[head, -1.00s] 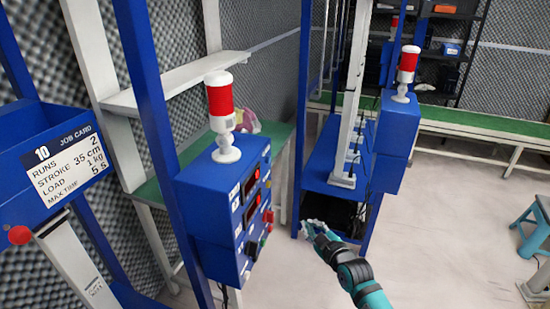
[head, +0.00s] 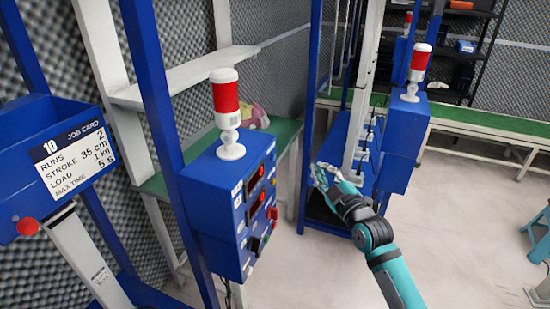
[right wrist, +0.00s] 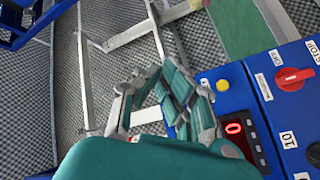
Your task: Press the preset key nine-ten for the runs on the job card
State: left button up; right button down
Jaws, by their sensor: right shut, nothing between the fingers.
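The job card (head: 75,158) at the left in the head view reads 10, runs 2, stroke 35 cm, load 1 kg, max time 5 s. The near blue control box (head: 205,205) has its panel of labels, keys and red displays turned to the right, seen obliquely. In the right wrist view a panel shows a yellow button (right wrist: 222,86), a red knob (right wrist: 293,78), a lit display (right wrist: 236,128) and a label 10 (right wrist: 287,139). No key marked nine-ten is readable. My right gripper (head: 318,172) is shut and empty, right of the near box and apart from it.
A red-and-white signal lamp (head: 226,105) stands on the near box. A second blue box (head: 405,140) with a lamp is farther right. A green-topped bench (head: 285,135) lies behind. A teal stool (head: 540,235) is at the right edge. Floor between is clear.

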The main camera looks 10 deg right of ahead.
aim_at(273, 157)
jog(key=w+a, duration=0.4)
jog(key=a, duration=0.3)
jog(key=shift+w+a, duration=0.15)
jog(key=shift+w, duration=0.25)
jog(key=shift+w, duration=0.1)
dwell(1.1)
jog(key=shift+w+a, duration=0.15)
jog(key=shift+a, duration=0.2)
jog(key=shift+w+a, duration=0.25)
jog(key=shift+a, duration=0.15)
dwell(0.7)
jog(key=shift+d, duration=0.15)
jog(key=shift+s+d+p, duration=0.45)
jog(key=shift+s+d, duration=0.05)
jog(key=shift+d, duration=0.1)
jog(key=shift+d, duration=0.1)
